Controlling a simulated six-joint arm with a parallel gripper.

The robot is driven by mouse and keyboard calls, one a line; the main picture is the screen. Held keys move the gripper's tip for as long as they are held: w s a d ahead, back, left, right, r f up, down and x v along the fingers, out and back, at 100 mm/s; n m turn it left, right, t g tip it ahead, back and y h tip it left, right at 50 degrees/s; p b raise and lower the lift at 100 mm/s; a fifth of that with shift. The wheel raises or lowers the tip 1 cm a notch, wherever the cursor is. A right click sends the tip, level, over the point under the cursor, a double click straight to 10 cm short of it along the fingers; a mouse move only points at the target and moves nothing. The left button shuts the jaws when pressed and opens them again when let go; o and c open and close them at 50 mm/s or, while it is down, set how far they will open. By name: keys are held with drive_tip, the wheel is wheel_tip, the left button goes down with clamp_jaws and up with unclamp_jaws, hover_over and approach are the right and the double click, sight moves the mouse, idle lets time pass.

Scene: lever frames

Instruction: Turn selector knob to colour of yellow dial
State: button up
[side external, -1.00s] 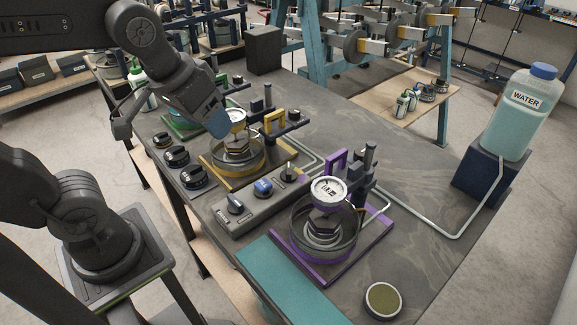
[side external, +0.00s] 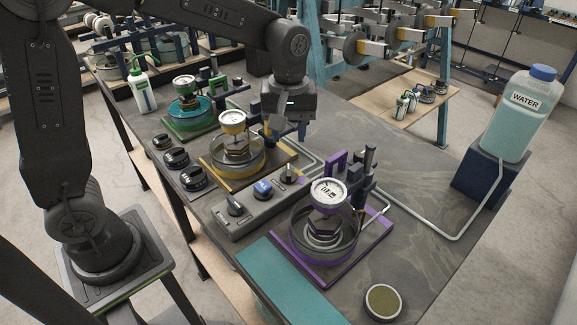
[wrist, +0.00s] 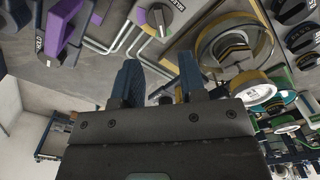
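The selector knob (wrist: 160,21), grey on a disc with purple and green sectors, shows at the top of the wrist view. In the side view the knob (side external: 288,174) is at the far right end of the grey control panel (side external: 225,227). I cannot tell clearly which colour it points to. The yellow dial (side external: 232,119) is the yellow-rimmed gauge on the middle apparatus; it also shows in the wrist view (wrist: 252,88). My gripper (side external: 284,138) hangs above the table behind the knob, not touching it. Its dark blue fingers (wrist: 160,85) are apart with nothing between them.
A purple-framed apparatus (side external: 350,262) stands close to the panel's right. A green one (side external: 188,104) stands at the back left. A blue knob (side external: 263,189) and another knob (side external: 235,206) sit beside the selector. Pipes run behind the panel to a water bottle (side external: 518,115).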

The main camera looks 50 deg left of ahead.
sight(289, 169)
wheel_tip(289, 169, down, 10)
drive_tip(key=shift+r, duration=0.2)
clamp_jaws()
idle(0.4)
